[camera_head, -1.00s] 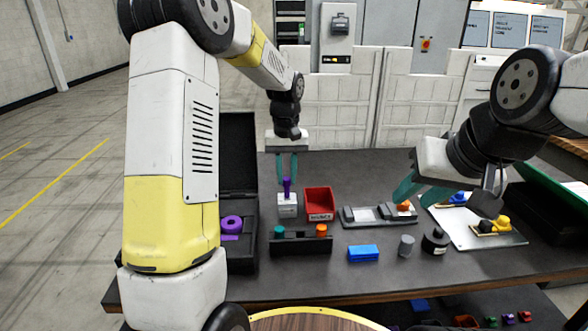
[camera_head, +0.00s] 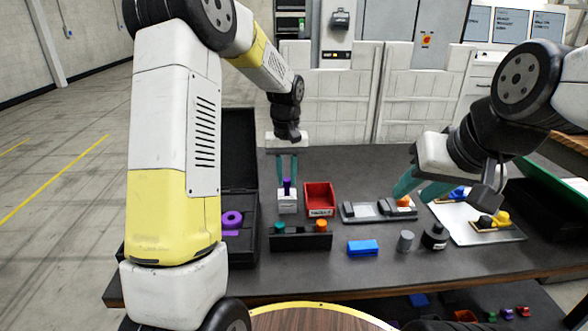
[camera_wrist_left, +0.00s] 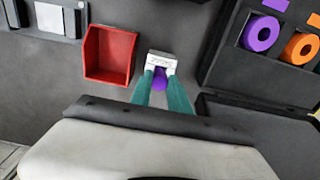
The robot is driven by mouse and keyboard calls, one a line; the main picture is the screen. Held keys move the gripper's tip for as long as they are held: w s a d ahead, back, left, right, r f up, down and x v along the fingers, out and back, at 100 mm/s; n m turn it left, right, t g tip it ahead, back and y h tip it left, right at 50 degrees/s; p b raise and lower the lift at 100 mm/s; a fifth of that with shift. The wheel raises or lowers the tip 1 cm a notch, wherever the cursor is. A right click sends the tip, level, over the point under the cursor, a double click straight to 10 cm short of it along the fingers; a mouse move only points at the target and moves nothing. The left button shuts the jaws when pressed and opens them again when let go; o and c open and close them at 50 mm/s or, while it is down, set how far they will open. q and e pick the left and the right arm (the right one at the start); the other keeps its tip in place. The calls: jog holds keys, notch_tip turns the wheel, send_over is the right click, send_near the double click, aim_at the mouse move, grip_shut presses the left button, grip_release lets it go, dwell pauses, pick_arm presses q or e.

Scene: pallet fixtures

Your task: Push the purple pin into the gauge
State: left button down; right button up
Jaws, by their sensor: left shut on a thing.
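The purple pin (camera_head: 287,187) stands upright at the top of the white gauge block (camera_head: 288,204) on the dark table. My left gripper (camera_head: 287,181) points down from above, its teal fingers on both sides of the pin and shut on it. In the left wrist view the purple pin (camera_wrist_left: 159,82) shows between the fingertips, against the white gauge (camera_wrist_left: 162,60). How deep the pin sits in the gauge is hard to tell. My right gripper (camera_head: 416,194) is at the right with its teal fingers apart, above the table near an orange knob (camera_head: 405,201).
A red bin (camera_head: 319,197) stands just right of the gauge. A dark rack (camera_head: 300,240) with teal and orange pins is in front. A blue block (camera_head: 362,248), a grey cylinder (camera_head: 405,241) and a black case (camera_head: 240,150) with a purple ring (camera_head: 232,220) are nearby.

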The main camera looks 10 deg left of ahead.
pick_arm(q)
jog(key=c, duration=0.8)
grip_release()
jog(key=shift+o, duration=0.2)
notch_tip(320, 180, up, 9)
dwell(0.4)
jog(key=shift+c, duration=0.5)
grip_shut()
dwell(0.6)
